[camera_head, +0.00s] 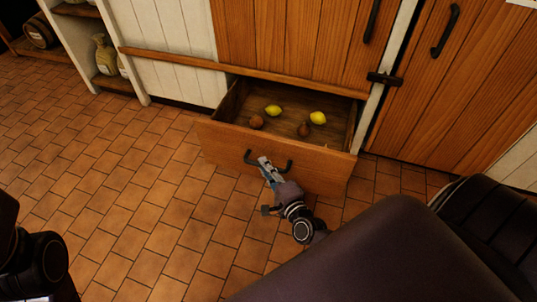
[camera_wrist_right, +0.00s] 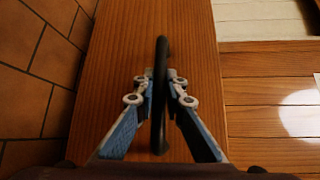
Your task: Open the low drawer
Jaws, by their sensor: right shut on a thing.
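The low wooden drawer (camera_head: 276,154) is pulled out well from the cabinet, just above the tiled floor. Its inside is visible, with two yellow lemons (camera_head: 318,118) and two brown round fruits or vegetables (camera_head: 257,122). Its front carries a dark bar handle (camera_head: 286,168). My right gripper (camera_head: 265,163) is at the handle in the head view. In the right wrist view, the fingers of my right gripper (camera_wrist_right: 160,85) are closed on both sides of the handle (camera_wrist_right: 161,125), in front of the wooden drawer front (camera_wrist_right: 115,80). The fingers of my left gripper are not visible.
A tall cabinet door with a dark handle (camera_head: 446,30) and a latch (camera_head: 384,79) is at the right. A shelf at the left holds a jug (camera_head: 105,55), with a barrel (camera_head: 39,32) beyond. The tiled floor (camera_head: 130,200) left of the drawer is clear.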

